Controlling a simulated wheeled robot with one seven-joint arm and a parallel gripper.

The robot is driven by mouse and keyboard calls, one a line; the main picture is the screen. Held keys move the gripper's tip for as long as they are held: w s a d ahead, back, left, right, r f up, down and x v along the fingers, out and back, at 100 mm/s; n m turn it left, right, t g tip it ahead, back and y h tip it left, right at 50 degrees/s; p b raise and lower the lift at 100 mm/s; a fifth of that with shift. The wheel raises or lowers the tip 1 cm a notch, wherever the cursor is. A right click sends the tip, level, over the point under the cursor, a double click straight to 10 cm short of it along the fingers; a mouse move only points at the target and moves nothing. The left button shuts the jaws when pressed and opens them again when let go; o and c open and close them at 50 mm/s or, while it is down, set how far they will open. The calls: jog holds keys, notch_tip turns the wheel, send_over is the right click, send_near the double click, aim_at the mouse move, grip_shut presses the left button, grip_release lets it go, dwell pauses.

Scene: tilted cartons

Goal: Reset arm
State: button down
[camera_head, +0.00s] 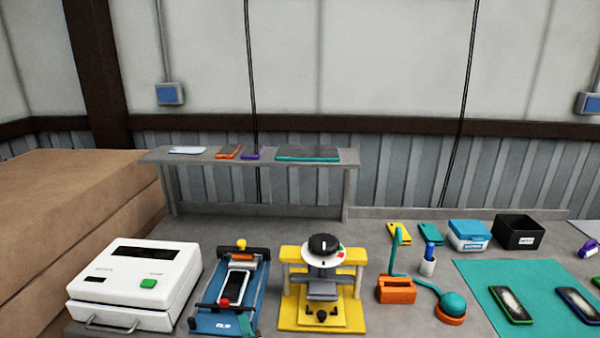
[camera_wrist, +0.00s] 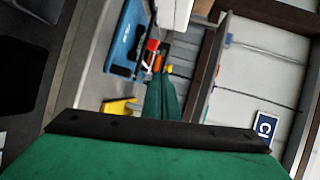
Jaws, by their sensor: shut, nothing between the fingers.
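My gripper (camera_wrist: 163,100) shows in the wrist view as narrow green fingers beyond the broad green hand with a dark strip. The fingers are together and hold nothing. They point toward the blue fixture (camera_wrist: 127,40), whose distance from them I cannot judge. In the head view the arm is not clearly seen; a small green piece at the bottom edge by the blue fixture (camera_head: 230,290) may be part of it.
The bench holds a white machine (camera_head: 136,284), a yellow press (camera_head: 322,317), an orange holder (camera_head: 396,290), a black bin (camera_head: 518,232) and a teal mat (camera_head: 500,270) with phones. A raised shelf (camera_head: 220,160) stands behind. Brown cartons (camera_head: 70,190) are at left.

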jog(key=s+d+f+n+h, duration=0.25)
jog(key=s+d+f, duration=0.25)
jog(key=s+f, duration=0.3)
jog(key=s+d+f+n+h, duration=0.25)
jog(key=s+d+f, duration=0.35)
jog(key=s, duration=0.4)
jog(key=s+d+r+n+h, duration=0.1)
jog(key=s+n, duration=0.6)
jog(key=s, duration=1.6)
jog(key=shift+s+d+n+t, duration=0.15)
jog(key=shift+d+n+t, duration=0.2)
jog(key=shift+d, duration=0.2)
